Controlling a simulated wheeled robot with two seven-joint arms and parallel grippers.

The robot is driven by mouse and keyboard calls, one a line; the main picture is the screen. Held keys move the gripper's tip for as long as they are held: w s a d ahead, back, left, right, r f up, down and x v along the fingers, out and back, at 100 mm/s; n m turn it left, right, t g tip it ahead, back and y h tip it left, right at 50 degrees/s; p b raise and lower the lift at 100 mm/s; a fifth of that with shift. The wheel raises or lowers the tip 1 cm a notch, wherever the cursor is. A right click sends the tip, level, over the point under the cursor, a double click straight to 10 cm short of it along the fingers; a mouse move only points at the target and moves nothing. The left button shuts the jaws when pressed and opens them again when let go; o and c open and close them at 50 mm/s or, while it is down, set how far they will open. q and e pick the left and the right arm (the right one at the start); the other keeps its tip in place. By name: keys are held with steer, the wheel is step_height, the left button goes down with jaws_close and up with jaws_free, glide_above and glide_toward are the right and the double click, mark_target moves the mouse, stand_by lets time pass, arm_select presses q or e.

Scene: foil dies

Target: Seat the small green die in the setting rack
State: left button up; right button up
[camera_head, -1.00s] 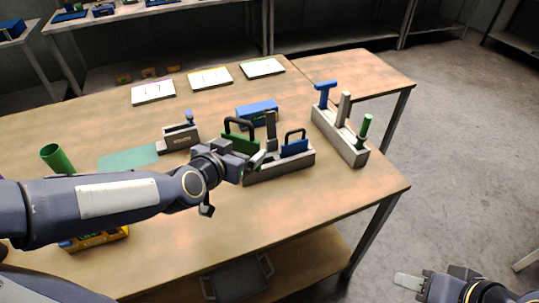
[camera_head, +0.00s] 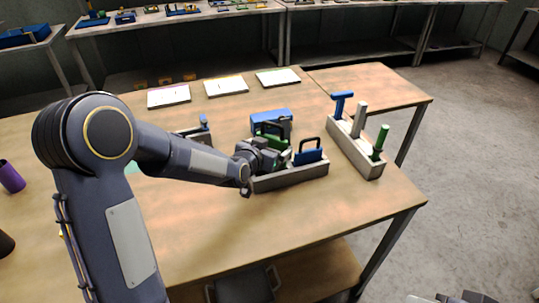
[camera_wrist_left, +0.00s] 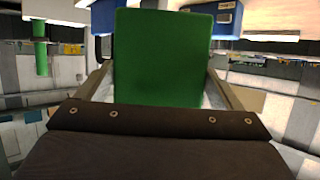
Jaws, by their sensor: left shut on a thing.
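My left gripper (camera_head: 268,158) is shut on a green die (camera_head: 279,141), at the left end of a long grey rack (camera_head: 292,178). The gripper hides most of the die and that end of the rack. I cannot tell whether the die sits down in the rack or is held just above it. In the left wrist view the green die (camera_wrist_left: 162,58) shows as a flat green slab between the two fingers. A blue die (camera_head: 308,156) with a dark handle stands in the rack's right part. Only a sliver of my right gripper (camera_head: 450,298) shows at the bottom edge.
A blue box (camera_head: 271,118) stands behind the rack. To the right, a pale holder (camera_head: 352,150) carries a blue T-handle, a pale post and a green-handled tool. Several white cards (camera_head: 226,87) lie at the back. The table front is clear.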

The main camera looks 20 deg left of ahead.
arm_select(q)
step_height(320, 180, down, 3)
steer(key=shift+r, duration=0.2)
steer(key=shift+f, duration=0.2)
steer(key=o, duration=1.1)
steer(key=s+a+r+n+g+b, duration=0.1)
steer(key=s+a+r, duration=0.15)
steer(key=s, duration=0.75)
steer(key=s+a+r+n+g+b, duration=0.15)
steer(key=s+r, duration=0.25)
steer(key=s, duration=0.5)
steer(key=s+f+n+g+h, duration=0.1)
steer(key=s+g, duration=0.4)
steer(key=s, duration=1.2)
steer(key=shift+f+n+p, duration=0.2)
steer(key=shift+n+p, duration=0.25)
